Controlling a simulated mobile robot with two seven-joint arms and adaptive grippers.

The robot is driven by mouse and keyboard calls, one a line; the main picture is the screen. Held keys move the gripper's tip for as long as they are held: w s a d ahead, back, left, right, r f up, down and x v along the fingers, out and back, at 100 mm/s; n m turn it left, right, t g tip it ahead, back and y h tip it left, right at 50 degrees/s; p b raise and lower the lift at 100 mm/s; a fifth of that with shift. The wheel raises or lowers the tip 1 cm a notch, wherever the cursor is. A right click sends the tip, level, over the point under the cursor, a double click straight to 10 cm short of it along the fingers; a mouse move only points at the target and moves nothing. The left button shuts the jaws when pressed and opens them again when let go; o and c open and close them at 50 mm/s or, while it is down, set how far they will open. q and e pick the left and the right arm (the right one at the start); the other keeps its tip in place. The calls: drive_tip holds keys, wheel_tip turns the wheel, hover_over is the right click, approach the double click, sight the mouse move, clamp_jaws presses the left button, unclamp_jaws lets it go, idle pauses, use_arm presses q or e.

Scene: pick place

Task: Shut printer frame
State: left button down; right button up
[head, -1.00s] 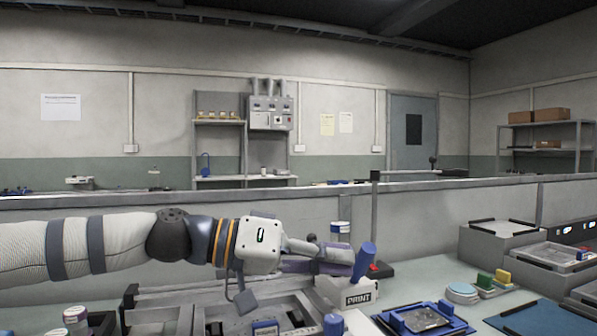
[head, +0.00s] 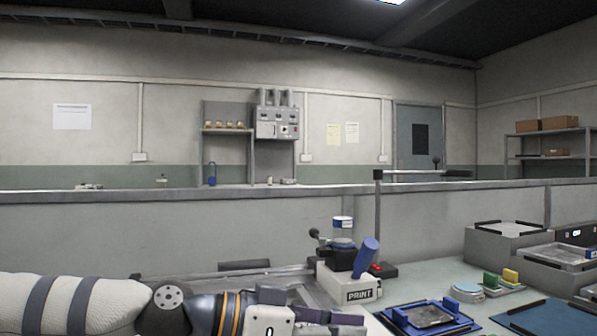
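The printer shows at the bottom centre of the head view as a white block labelled PRINT (head: 358,294), with a tilted blue cylinder (head: 366,258) on it. Grey frame parts (head: 205,283) extend to its left, low in the picture, with a dark bar (head: 244,266) at their back. My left arm crosses in front and hides much of them. My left gripper (head: 340,320) is at the bottom edge, in front of and left of the PRINT label. Its fingers are partly cut off, so its opening and any contact are unclear. My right gripper is out of view.
A blue tray (head: 470,326) with a grey plate lies right of the printer. Beyond it are a pale round dish (head: 466,288), green and yellow blocks (head: 510,275) and grey bins (head: 500,243).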

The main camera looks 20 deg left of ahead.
use_arm(q)
drive_tip(key=shift+s+f, duration=0.1)
drive_tip(key=shift+f, duration=0.6)
drive_tip(key=shift+d+f, duration=0.1)
